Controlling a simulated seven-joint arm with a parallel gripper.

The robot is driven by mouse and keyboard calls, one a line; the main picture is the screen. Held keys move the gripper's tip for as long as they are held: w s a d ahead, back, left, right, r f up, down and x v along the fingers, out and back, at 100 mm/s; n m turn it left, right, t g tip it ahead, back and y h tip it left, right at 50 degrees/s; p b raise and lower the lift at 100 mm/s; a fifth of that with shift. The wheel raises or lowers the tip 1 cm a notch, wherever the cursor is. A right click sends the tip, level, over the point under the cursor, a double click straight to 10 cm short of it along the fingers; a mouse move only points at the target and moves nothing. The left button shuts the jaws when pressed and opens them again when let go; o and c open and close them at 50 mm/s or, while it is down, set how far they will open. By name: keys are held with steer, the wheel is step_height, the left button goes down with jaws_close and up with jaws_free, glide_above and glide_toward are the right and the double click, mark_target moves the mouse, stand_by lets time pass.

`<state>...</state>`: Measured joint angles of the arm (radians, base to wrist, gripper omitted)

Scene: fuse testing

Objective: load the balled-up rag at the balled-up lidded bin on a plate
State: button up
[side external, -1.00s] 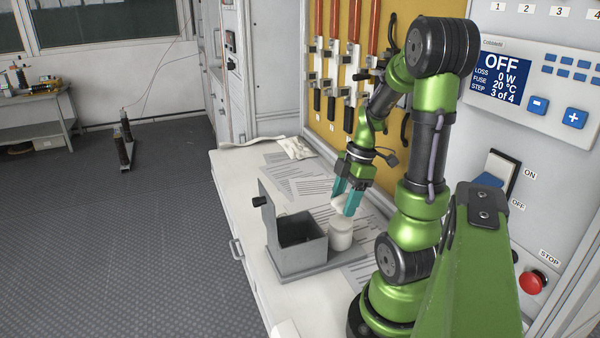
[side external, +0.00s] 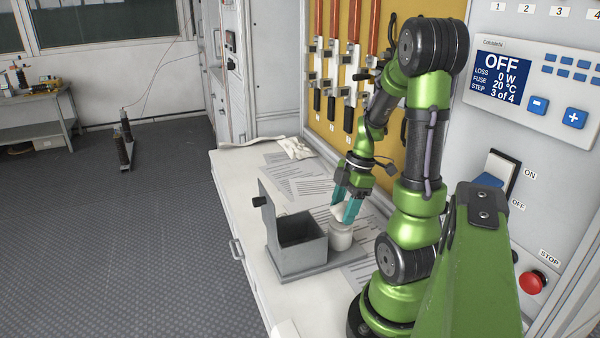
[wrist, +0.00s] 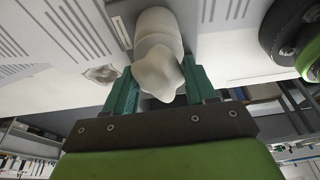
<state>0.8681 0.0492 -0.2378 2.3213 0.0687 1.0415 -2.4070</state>
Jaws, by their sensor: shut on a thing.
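My gripper (side external: 347,212) is shut on a white lumpy wad, which looks like the balled-up rag (wrist: 158,74). The wad sits between the teal fingers, right over the top of a white round pot (side external: 341,237). I cannot tell whether it touches the pot. The grey bin (side external: 303,255) stands left of the pot on a flat grey plate (side external: 289,277). Its top is open, and a tall panel with a black knob, seemingly its raised lid (side external: 268,215), stands at its left side. The bin's inside looks dark.
Printed sheets (side external: 290,172) lie on the white bench (side external: 235,182). A pale crumpled piece (side external: 296,148) lies at the bench's far end. The yellow fuse panel (side external: 330,125) rises behind my gripper. The control panel (side external: 530,75) at the right reads OFF.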

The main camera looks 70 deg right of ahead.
mark_target(339, 205)
steer(key=shift+f, duration=0.6)
stand_by(1.2)
steer(key=shift+r, duration=3.55)
steer(key=shift+r, duration=0.15)
step_height(339, 205, up, 14)
steer(key=w+a+m+t+h, duration=0.15)
steer(key=w+a+m, duration=0.75)
steer(key=w+a, duration=1.15)
step_height(339, 205, down, 11)
steer(key=shift+a+h, duration=0.3)
steer(key=shift+h, duration=0.05)
